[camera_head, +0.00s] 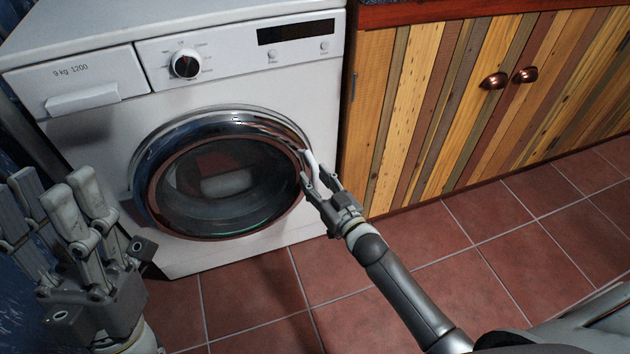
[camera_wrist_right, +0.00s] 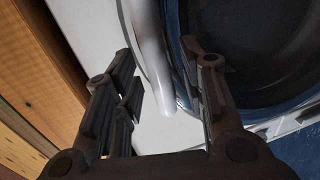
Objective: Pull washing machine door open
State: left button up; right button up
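The white washing machine (camera_head: 115,130) stands at the left with its round door (camera_head: 225,180), a chrome ring around dark glass. The door looks shut against the front. A white curved handle (camera_head: 311,161) is on the door's right edge. My right gripper (camera_head: 318,176) is at this handle. In the right wrist view the handle (camera_wrist_right: 150,60) lies between the two spread fingers (camera_wrist_right: 165,85), with gaps visible on its sides. My left gripper (camera_head: 50,195) is at the lower left, in front of the machine and apart from the door, its fingers spread and empty.
A striped wooden cabinet (camera_head: 420,110) with two copper knobs stands to the right of the machine. The red tiled floor (camera_head: 480,260) in front is clear. The machine's control panel (camera_head: 240,50) and drawer (camera_head: 80,80) are above the door.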

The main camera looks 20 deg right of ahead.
jog(key=shift+w, duration=0.35)
grip_shut()
